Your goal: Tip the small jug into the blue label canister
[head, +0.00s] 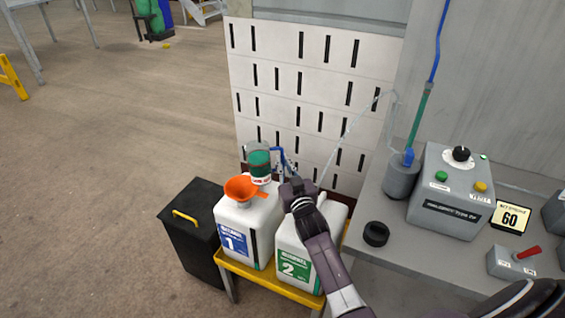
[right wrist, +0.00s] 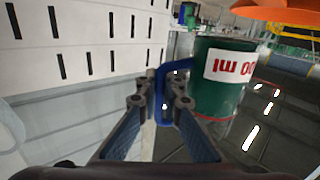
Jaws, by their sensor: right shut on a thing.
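The small jug (head: 259,163) is green with a white label and a blue handle. It is held up behind the orange funnel (head: 240,189) and looks about upright in the head view. The funnel sits on the white canister with the blue label 1 (head: 233,243). My right gripper (head: 286,172) is to the right of the jug, shut on its handle. The right wrist view shows the fingers (right wrist: 161,98) around the blue handle, with the jug (right wrist: 222,95) beside them and the orange funnel (right wrist: 285,12) at the upper right. My left gripper is not in view.
A second white canister with a green label 2 (head: 292,267) stands on the yellow stand (head: 268,283), partly behind my right arm. A black bin (head: 190,238) is at left. The grey bench (head: 400,265) at right holds a pump box (head: 450,190) and a black ring (head: 376,233).

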